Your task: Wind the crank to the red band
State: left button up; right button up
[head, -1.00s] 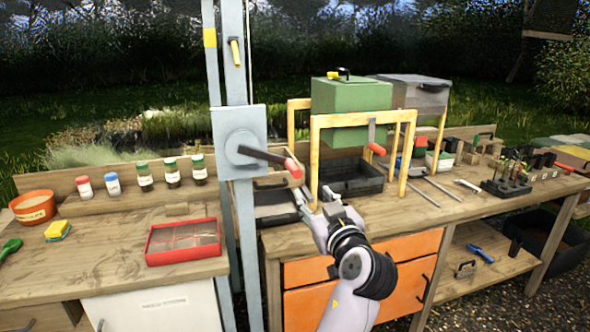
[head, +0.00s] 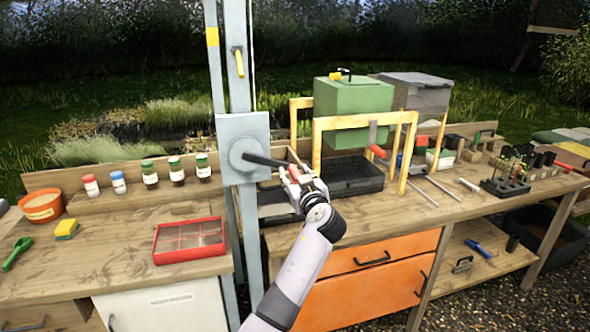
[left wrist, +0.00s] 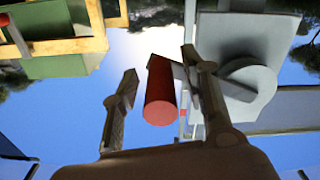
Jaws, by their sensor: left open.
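The crank's dark arm (head: 264,160) points right and slightly down from the round hub on a grey box (head: 243,130) on the post. Its red grip (head: 293,173) is partly hidden by my left gripper (head: 297,185). In the left wrist view, the red grip (left wrist: 160,92) lies between the spread fingers of my left gripper (left wrist: 162,90). A gap shows on the left side; the right finger looks closer, and contact cannot be told. A yellow band (head: 212,37) and a yellow pointer-like piece (head: 238,62) are higher up. I cannot make out a red band in the head view. My right gripper is not in view.
A yellow frame (head: 360,122) with a green box (head: 353,97) stands right of the crank, on the bench. A black tray (head: 352,176) lies under it. A red divided case (head: 190,240) and several small jars are on the left bench.

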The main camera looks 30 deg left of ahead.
pick_arm(q)
jog(key=shift+w+a, duration=0.2)
jog(key=shift+a, duration=0.05)
jog(key=shift+c, duration=0.2)
grip_shut()
dwell(0.3)
dwell(0.3)
